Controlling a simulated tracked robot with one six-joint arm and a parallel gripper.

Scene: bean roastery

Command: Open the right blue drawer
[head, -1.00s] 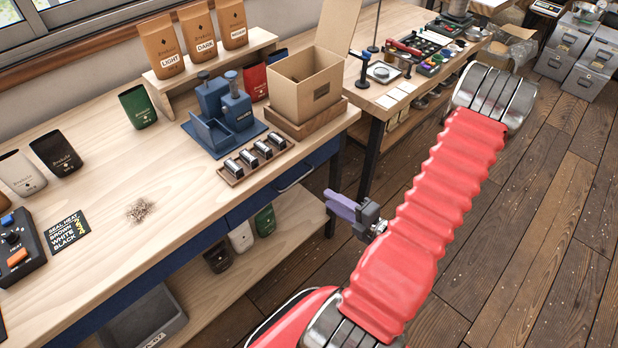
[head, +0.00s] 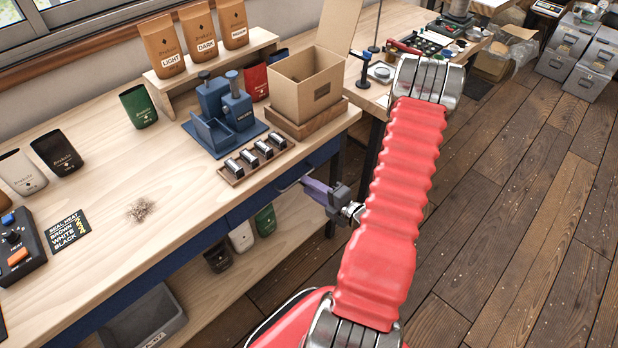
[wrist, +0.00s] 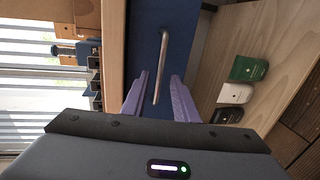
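The right blue drawer (head: 322,155) is set under the right end of the wooden workbench, and its front looks flush with the bench. Its pale metal bar handle (head: 288,187) shows just left of my gripper (head: 306,183) in the head view. In the wrist view the handle (wrist: 163,60) stands out against the blue front (wrist: 145,25). My gripper's two purple fingers (wrist: 159,76) are open, one on each side of the handle's lower part. Neither finger clearly touches it. How deep the handle sits between them is hard to tell.
The bench top (head: 180,190) holds a cardboard box (head: 300,88), a blue tamping stand (head: 225,118) and coffee bags. A lower shelf (head: 215,285) with small bags lies below the drawers. Open wooden floor (head: 500,240) lies to the right.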

